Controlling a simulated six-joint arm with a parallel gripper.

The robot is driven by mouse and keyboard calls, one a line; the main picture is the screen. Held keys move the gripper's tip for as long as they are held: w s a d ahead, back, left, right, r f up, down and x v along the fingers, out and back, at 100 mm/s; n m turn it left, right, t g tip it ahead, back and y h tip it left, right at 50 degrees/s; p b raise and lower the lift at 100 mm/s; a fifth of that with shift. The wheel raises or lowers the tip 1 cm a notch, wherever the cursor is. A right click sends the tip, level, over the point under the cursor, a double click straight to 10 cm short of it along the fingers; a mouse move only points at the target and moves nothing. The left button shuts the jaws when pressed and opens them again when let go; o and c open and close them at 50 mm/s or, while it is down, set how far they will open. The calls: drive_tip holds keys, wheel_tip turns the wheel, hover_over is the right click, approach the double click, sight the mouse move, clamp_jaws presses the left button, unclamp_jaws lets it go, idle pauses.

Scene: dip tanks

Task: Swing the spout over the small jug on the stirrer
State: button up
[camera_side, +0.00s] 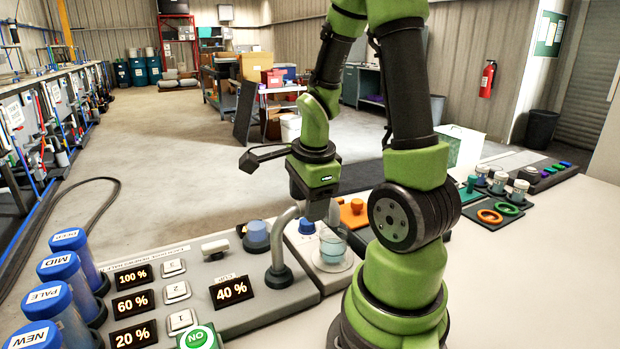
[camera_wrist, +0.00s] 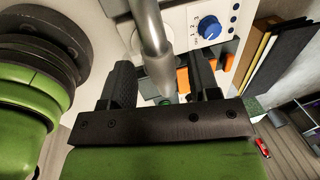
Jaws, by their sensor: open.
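The grey bent-pipe spout (camera_side: 279,250) rises from the control console, and its upper part passes behind my gripper (camera_side: 318,208). In the wrist view the spout (camera_wrist: 151,35) runs down between the two black fingers of my gripper (camera_wrist: 162,82), with space on both sides. My gripper is open. The small clear jug (camera_side: 333,246), with pale blue contents, stands on the white stirrer (camera_side: 309,257) right below my gripper. The spout's outlet is partly hidden in the side view, so I cannot tell exactly whether it is over the jug. The stirrer's blue knob shows in the wrist view (camera_wrist: 209,27).
The console (camera_side: 215,268) has percent displays and buttons. Blue-capped tubes (camera_side: 72,282) stand at left, and a blue-topped cup (camera_side: 257,236) stands behind the spout. An orange piece (camera_side: 353,213) lies beyond the stirrer. The white tabletop at front right is clear.

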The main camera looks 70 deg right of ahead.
wheel_tip(320, 180, up, 9)
drive_tip(key=s+a, duration=0.1)
drive_tip(key=shift+a, duration=0.15)
drive_tip(key=shift+s, duration=0.1)
idle(0.4)
drive_tip(key=a+r+n+t+y, duration=0.1)
drive_tip(key=a+r+n+t, duration=0.1)
drive_tip(key=a+n, duration=0.5)
drive_tip(key=a+r+n+t+y, duration=0.2)
drive_tip(key=a+n, duration=0.6)
drive_tip(key=n, duration=0.8)
drive_tip(key=shift+s+r+t+y, duration=0.3)
drive_tip(key=shift+s+r+t, duration=0.05)
drive_tip(key=shift+r+t, duration=0.45)
idle(0.7)
